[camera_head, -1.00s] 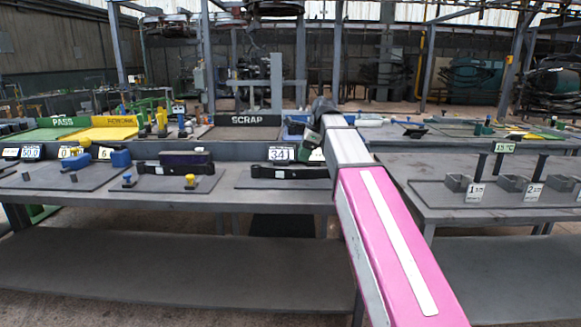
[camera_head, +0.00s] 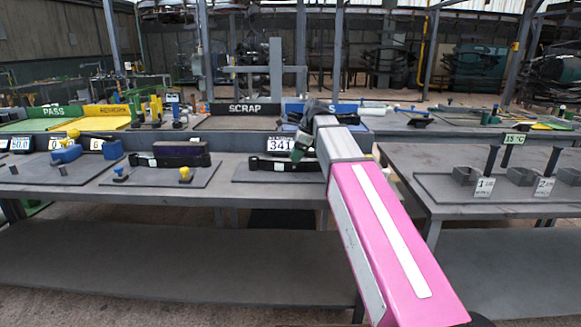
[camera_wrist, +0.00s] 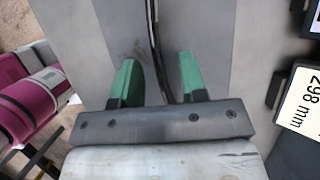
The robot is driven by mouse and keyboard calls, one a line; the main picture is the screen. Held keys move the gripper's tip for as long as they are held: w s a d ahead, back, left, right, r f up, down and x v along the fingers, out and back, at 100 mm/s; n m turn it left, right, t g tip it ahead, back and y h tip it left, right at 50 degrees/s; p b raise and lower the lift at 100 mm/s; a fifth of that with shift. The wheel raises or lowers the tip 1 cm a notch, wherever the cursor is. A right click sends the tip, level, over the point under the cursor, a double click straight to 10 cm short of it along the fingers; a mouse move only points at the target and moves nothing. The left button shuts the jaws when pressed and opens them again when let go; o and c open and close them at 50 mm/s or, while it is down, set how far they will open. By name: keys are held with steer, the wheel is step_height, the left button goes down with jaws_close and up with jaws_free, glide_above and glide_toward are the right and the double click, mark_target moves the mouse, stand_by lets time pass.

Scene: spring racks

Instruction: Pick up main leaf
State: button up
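Which part is the main leaf is not labelled. A long black leaf-like bar (camera_head: 262,165) lies on a dark mat on the middle bench, partly hidden by my arm. My gripper (camera_head: 302,143) is above the right part of that bench, beside the 341 display. In the wrist view my gripper (camera_wrist: 157,75) has two green fingers apart, with a gap between them. A thin dark strip (camera_wrist: 153,40) runs beyond and between the fingertips; contact cannot be told.
A 341 display (camera_head: 280,145) stands behind the bar. A 298 mm sign (camera_wrist: 304,105) is at the right of the wrist view. Green PASS, yellow and SCRAP (camera_head: 250,108) trays line the back. The right bench (camera_head: 410,165) holds small numbered holders. The lower shelf (camera_head: 150,262) is bare.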

mark_target(290, 172)
steer(key=x, duration=0.4)
steer(key=shift+s+a+f, duration=0.2)
steer(key=shift+a, duration=0.15)
jaws_close()
